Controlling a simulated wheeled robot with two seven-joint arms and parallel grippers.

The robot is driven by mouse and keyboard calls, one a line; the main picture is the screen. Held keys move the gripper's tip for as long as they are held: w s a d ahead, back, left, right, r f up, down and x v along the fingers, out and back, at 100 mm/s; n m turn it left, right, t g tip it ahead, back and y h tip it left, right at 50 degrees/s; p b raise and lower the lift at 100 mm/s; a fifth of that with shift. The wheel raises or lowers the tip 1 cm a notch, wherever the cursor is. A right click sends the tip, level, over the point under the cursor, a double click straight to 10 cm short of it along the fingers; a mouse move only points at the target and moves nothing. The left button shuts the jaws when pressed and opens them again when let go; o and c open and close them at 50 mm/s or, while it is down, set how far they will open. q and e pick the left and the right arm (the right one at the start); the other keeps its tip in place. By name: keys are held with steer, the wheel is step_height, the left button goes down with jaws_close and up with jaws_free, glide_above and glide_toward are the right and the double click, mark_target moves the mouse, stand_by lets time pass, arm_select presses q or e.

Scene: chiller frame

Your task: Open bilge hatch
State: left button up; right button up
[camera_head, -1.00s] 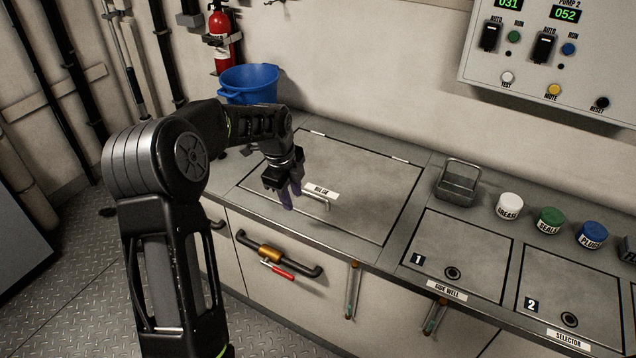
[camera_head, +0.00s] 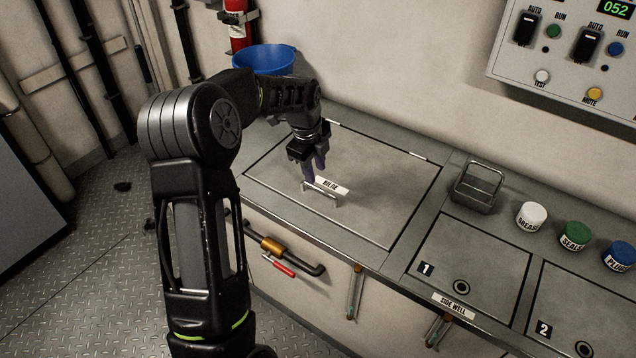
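The bilge hatch (camera_head: 375,180) is a flat grey panel in the counter top, lying closed. It has a white label reading BILGE (camera_head: 334,184) and a small metal bar handle (camera_head: 322,196) near its front edge. My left gripper (camera_head: 314,172) points down over the hatch, with its purplish fingers at the left end of the handle. The fingers look apart, but I cannot tell whether they touch the handle or straddle it. My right gripper is not in view.
A blue bucket (camera_head: 263,60) stands behind my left arm. A metal basket (camera_head: 477,187) and jars (camera_head: 531,216) stand right of the hatch. A dark rail with a red-handled tool (camera_head: 279,265) juts from the counter front. A control panel (camera_head: 570,60) hangs above.

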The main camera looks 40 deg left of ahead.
mark_target(318, 188)
arm_select(q)
steer(key=f, duration=0.3)
steer(key=w+f, duration=0.1)
steer(key=f, duration=0.2)
steer(key=shift+w+f, duration=0.15)
steer(key=shift+f, duration=0.15)
steer(key=shift+c, duration=0.4)
jaws_close()
stand_by(0.7)
